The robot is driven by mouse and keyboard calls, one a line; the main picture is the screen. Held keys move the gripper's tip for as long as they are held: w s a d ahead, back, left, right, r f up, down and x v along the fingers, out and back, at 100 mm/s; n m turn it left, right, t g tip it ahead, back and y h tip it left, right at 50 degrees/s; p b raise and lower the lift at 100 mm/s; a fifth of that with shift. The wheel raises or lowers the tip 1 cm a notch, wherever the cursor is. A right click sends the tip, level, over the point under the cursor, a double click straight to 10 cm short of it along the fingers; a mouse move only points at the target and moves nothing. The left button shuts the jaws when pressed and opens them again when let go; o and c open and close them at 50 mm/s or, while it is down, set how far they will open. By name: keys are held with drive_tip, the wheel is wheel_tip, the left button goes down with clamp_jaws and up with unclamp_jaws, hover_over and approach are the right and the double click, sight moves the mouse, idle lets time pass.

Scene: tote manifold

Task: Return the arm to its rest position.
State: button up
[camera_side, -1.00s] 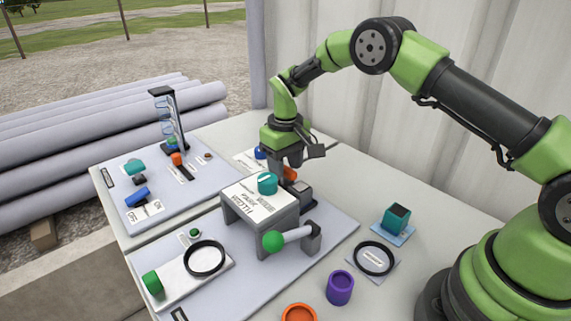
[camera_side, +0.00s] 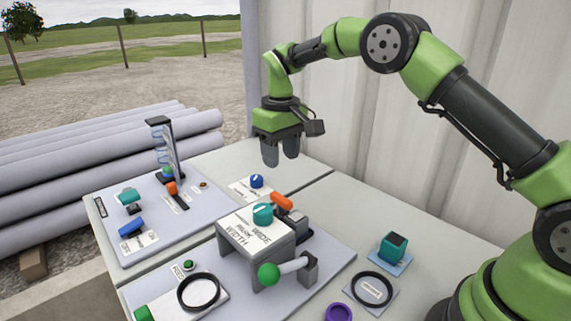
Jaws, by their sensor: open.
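My gripper (camera_side: 280,152) hangs pointing down above the back of the table, near the wall. Its two grey fingers are apart, with nothing seen between them. Below it are a blue knob (camera_side: 257,181) on a white label plate and an orange handle (camera_side: 281,202) on a dark block. The fingers are clear of both. My green and black arm reaches in from the right, bent at a high elbow.
A grey bridge (camera_side: 262,231) carries a teal knob (camera_side: 263,214); a green-ball lever (camera_side: 268,274) is in front. A left panel (camera_side: 145,205) holds several controls and a clear column (camera_side: 163,140). A black ring (camera_side: 373,288), teal block (camera_side: 393,247) and purple cup (camera_side: 338,313) lie right.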

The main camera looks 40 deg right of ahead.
drive_tip(key=s+a+r+m+t+y, duration=0.1)
drive_tip(key=s+r+m+t, duration=0.15)
drive_tip(key=s+r, duration=0.95)
drive_tip(key=s+a+r+m+t+y, duration=0.1)
drive_tip(key=s+t, duration=0.3)
drive_tip(key=s, duration=1.2)
drive_tip(key=shift+r+m+t, duration=0.35)
drive_tip(key=shift+r, duration=0.2)
